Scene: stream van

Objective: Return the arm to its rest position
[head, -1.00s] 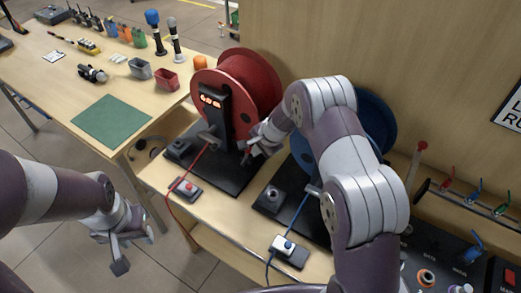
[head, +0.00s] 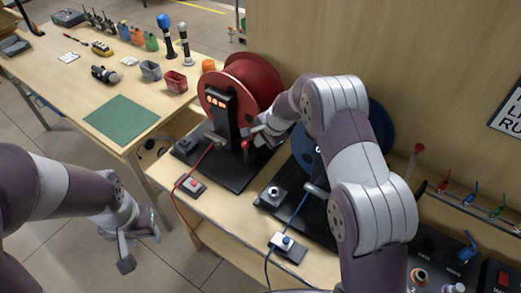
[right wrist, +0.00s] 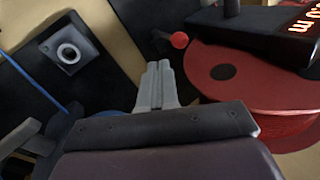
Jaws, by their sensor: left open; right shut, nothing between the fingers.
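My right arm reaches over the bench in the head view. Its gripper (head: 252,138) is by the front of the red reel stand, beside the red reel (head: 262,80). In the right wrist view its fingers (right wrist: 158,84) are together with nothing between them. A red ball knob (right wrist: 180,40) shows just beyond the fingertips, apart from them in that picture; I cannot tell the depth. My left gripper (head: 126,250) hangs open and empty over the floor at the lower left of the head view.
The blue reel (head: 381,125) is partly hidden behind my right arm. A red cable (head: 180,190) and a blue cable (head: 297,212) run to small boxes on the bench. A side table (head: 60,60) holds several small items. A control panel (head: 435,255) stands at the lower right.

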